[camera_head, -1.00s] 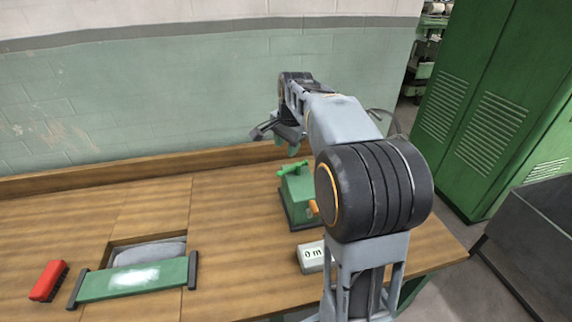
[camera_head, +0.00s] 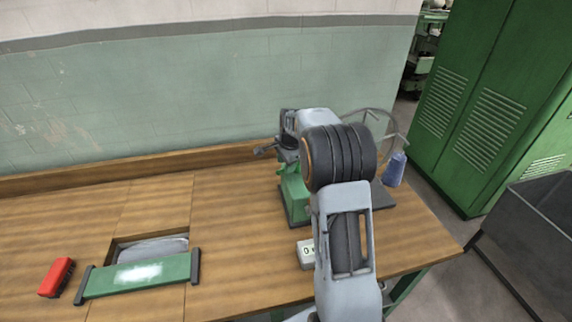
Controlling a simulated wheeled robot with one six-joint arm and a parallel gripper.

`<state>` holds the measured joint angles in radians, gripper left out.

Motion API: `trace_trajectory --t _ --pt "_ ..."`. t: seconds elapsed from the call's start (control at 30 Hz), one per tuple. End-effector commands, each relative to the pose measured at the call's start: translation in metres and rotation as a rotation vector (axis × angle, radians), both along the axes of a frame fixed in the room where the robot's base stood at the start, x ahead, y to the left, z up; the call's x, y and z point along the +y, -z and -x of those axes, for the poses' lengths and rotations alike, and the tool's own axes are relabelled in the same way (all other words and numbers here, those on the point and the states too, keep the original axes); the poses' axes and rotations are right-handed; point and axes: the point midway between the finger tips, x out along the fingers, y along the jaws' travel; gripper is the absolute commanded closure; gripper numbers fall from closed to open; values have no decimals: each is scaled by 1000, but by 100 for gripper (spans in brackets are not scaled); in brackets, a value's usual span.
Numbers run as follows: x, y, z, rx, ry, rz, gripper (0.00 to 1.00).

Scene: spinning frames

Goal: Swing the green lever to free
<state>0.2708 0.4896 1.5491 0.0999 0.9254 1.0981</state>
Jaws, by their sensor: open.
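The green machine (camera_head: 293,196), a small box-shaped unit on a dark base, stands on the right part of the wooden bench. Its green lever (camera_head: 281,171) shows only in a small part at the top left of the unit; the arm and gripper hide the rest. My gripper (camera_head: 268,152) is above and at the back of the machine, its fingers spread to the left and open. I cannot tell whether it touches the lever.
A blue cone-shaped spool (camera_head: 395,170) and a thin wheel (camera_head: 372,124) are right of my arm. A white display box (camera_head: 305,254) sits in front of the machine. The bench middle is clear.

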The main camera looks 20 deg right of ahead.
Motion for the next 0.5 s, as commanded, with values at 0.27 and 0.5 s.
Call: trace_trajectory --t 0.27,0.5 --pt "1 18 -3 0 0 0 59" --pt "1 19 -3 0 0 0 59"
